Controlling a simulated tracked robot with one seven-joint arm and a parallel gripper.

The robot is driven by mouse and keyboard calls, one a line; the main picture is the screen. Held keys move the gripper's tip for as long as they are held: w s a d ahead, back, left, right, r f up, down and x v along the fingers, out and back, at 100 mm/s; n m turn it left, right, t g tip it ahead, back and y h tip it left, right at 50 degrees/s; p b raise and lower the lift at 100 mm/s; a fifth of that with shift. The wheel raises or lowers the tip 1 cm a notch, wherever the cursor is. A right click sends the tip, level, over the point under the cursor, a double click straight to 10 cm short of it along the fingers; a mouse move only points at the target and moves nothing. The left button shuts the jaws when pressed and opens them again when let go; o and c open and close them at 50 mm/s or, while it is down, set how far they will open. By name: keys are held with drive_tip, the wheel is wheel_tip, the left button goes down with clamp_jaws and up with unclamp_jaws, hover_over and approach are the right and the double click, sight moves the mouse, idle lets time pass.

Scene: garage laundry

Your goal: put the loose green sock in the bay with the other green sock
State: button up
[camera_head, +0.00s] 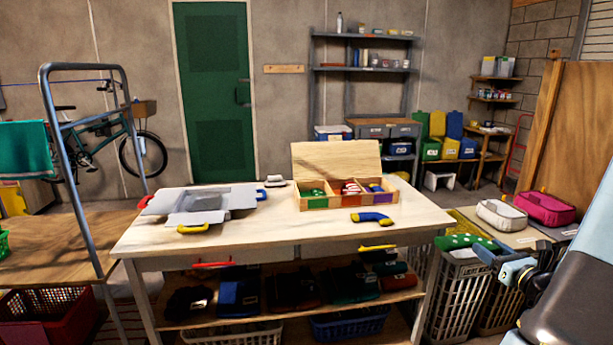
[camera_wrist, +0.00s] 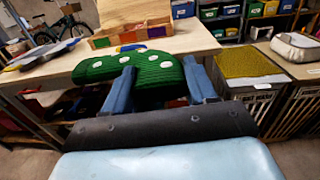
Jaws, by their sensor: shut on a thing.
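The loose green sock (camera_wrist: 135,67) has white dots. My gripper (camera_wrist: 160,72) is shut on it, with a blue finger on either side. In the head view the sock (camera_head: 462,241) and my gripper (camera_head: 488,252) are at the right, in front of the table's right end. The wooden box (camera_head: 337,201) stands open on the table, its lid raised at the back. Its left bay, with a green front, holds the other green sock (camera_head: 313,192). The middle bay holds a red striped sock (camera_head: 351,188), the right bay a purple-blue sock (camera_head: 376,188).
A blue and yellow sock (camera_head: 372,218) lies on the table (camera_head: 270,235) in front of the box. A grey tray (camera_head: 208,203) with coloured handles is at the left. Hampers (camera_head: 455,300) stand right of the table.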

drive_tip(key=w+a+f+n+g+y, duration=0.1)
drive_tip(key=w+a+f+y, duration=0.1)
drive_tip(key=w+a+f, duration=0.65)
drive_tip(key=w+a+f+n+y, duration=0.2)
drive_tip(key=w+a+f, duration=0.25)
drive_tip(key=a, duration=0.75)
drive_tip(key=w+a+f+n+g+y, duration=0.1)
drive_tip(key=w+a+f+y, duration=0.1)
drive_tip(key=w+a+f, duration=0.6)
drive_tip(key=s+a+f+m+t+h, duration=0.1)
drive_tip(key=s+a+m+t+h, duration=0.1)
drive_tip(key=s+m+h, duration=0.3)
drive_tip(key=shift+s+a+f+m+h, duration=0.45)
drive_tip(key=shift+s+h, duration=0.45)
drive_tip(key=shift+h, duration=0.9)
drive_tip(key=shift+a, duration=0.1)
